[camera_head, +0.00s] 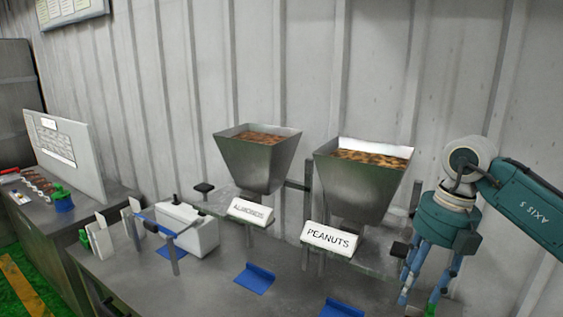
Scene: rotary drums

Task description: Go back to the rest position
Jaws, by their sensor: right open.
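My right gripper (424,288) hangs at the right side of the table, to the right of the peanuts hopper (362,182). Its blue fingers point down and are apart, with nothing seen between them. The teal arm comes in from the right edge. The hopper for almonds (257,160) stands left of the peanuts one; both are metal and filled with brown nuts. My left gripper is out of view.
The grey table (205,285) carries label signs for almonds (250,211) and peanuts (331,240), blue scoop-like pieces (255,279) and a white box (187,230). A side bench (50,235) with a white board (65,150) is at left. The corrugated wall stands behind.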

